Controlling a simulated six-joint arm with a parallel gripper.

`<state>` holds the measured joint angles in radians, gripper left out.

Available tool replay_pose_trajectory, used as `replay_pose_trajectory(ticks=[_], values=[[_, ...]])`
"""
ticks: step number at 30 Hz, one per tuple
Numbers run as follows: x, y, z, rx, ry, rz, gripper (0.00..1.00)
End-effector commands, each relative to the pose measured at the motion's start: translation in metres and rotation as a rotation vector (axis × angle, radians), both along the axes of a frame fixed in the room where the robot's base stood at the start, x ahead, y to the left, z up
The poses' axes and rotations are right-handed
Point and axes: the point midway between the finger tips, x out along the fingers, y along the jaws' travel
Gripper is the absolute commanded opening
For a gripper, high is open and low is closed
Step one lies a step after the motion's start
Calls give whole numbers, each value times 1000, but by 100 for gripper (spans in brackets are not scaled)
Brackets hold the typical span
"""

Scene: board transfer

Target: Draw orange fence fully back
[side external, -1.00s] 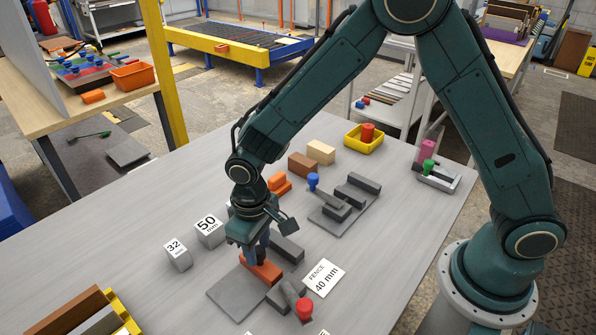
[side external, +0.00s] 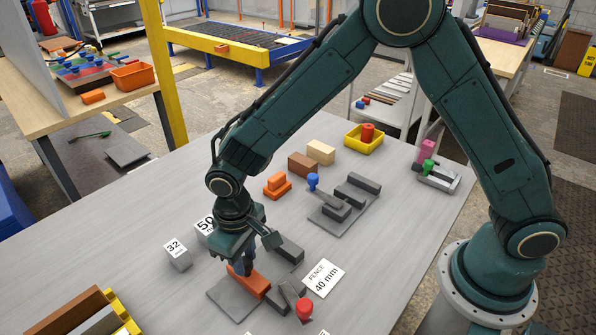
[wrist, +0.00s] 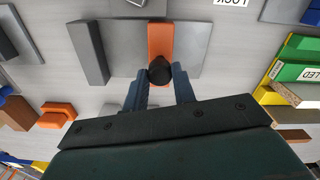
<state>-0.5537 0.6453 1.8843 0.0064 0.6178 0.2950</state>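The orange fence (side external: 254,284) is an upright bar on a flat grey base plate (side external: 226,300). In the wrist view the fence (wrist: 160,38) runs up from a black knob (wrist: 160,71). My gripper (side external: 248,268) is down at the fence. My gripper hides part of the fence top.
A grey clamp with a red knob (side external: 304,307) and the "FENCE 40 mm" card (side external: 322,279) lie right of the plate. Blocks marked 32 (side external: 178,256) and 50 (side external: 206,229) stand left of my gripper. A second grey fixture (side external: 345,205) stands behind.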

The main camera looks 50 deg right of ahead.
Motion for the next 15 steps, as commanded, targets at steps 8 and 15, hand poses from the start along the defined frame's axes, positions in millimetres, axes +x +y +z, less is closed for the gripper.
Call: replay_pose_trajectory(ticks=[8,15], values=[[0,5,1,11,-3,9,48],[0,4,3,9,-4,8,48]])
